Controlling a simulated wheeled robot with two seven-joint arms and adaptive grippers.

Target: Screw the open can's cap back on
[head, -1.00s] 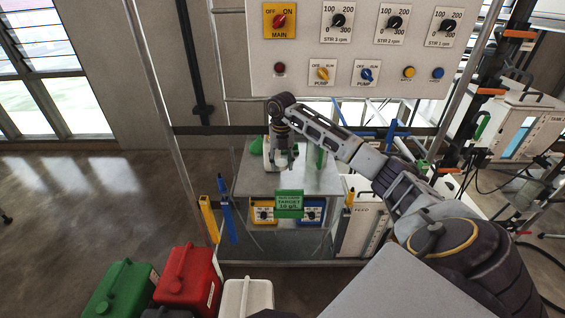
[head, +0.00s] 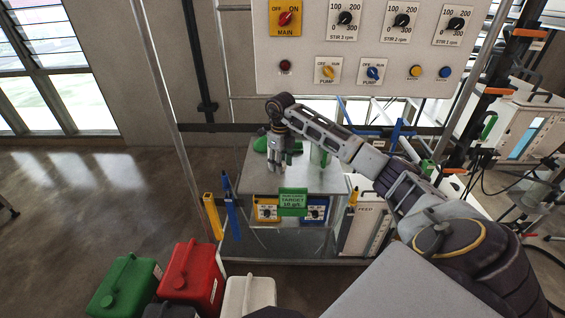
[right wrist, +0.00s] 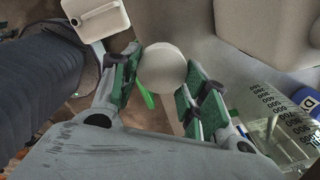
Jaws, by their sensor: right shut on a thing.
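My right gripper (head: 280,168) is in front of the control panel's lower edge, over the grey bench top. In the right wrist view its green-padded fingers (right wrist: 160,88) are shut on a round cream cap (right wrist: 162,68). Green (head: 124,287), red (head: 190,276) and white (head: 248,296) cans stand at the bottom of the head view, apart from the gripper. A white can with a handle (right wrist: 98,20) shows at the top left of the right wrist view. I cannot tell which can is open. My left gripper is not in view.
The bench (head: 318,181) carries a green TARGET sign (head: 292,203) on its front. A clear graduated vessel (right wrist: 272,130) is close to the right finger in the wrist view. The control panel (head: 350,50) hangs above. Floor on the left is free.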

